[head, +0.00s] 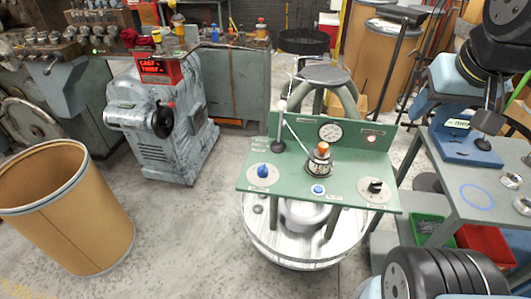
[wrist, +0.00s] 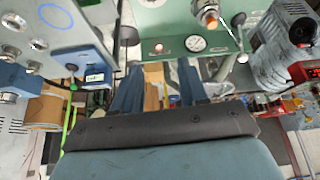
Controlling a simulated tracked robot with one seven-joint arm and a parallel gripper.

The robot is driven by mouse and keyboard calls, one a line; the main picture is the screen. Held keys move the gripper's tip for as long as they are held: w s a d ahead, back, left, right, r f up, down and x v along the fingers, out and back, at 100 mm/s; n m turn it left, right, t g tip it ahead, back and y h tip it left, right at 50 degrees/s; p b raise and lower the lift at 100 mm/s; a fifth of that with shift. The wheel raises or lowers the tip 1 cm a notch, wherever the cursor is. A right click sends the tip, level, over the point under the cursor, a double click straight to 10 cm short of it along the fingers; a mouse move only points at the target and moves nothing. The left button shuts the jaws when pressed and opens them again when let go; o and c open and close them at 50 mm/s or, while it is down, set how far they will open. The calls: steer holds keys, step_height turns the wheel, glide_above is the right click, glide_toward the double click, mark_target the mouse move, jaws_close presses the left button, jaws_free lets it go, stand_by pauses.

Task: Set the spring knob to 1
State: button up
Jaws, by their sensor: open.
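A green control panel (head: 290,165) stands on a round white base. It carries a blue knob (head: 263,171) on a pale dial at the left and a black knob (head: 375,187) on a pale dial at the right. A smaller blue knob (head: 318,189) sits at the front middle. The labels are too small to read, so I cannot tell which is the spring knob or its setting. In the wrist view, my gripper (wrist: 183,28) is open and empty, with the green panel (wrist: 178,22) beyond its fingers. The dial knobs are not visible there.
An orange-topped post (head: 322,150), a lever (head: 279,130) and a gauge (head: 330,132) rise from the panel. A grey table (head: 440,160) with a blue device (head: 465,148) stands close right. A grey machine (head: 160,115) and brown drum (head: 95,225) stand left, with clear floor between.

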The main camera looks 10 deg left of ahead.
steer(key=shift+o, duration=0.2)
steer(key=shift+o, duration=0.9)
steer(key=shift+w, duration=0.1)
steer(key=shift+o, duration=0.6)
steer(key=shift+w+a, duration=0.25)
steer(key=shift+a, duration=0.05)
steer(key=m+g, duration=0.2)
steer(key=g, duration=0.4)
glide_above(262, 166)
step_height(262, 166, down, 15)
steer(key=shift+h, duration=0.3)
step_height(262, 166, down, 13)
steer(key=shift+c, duration=0.3)
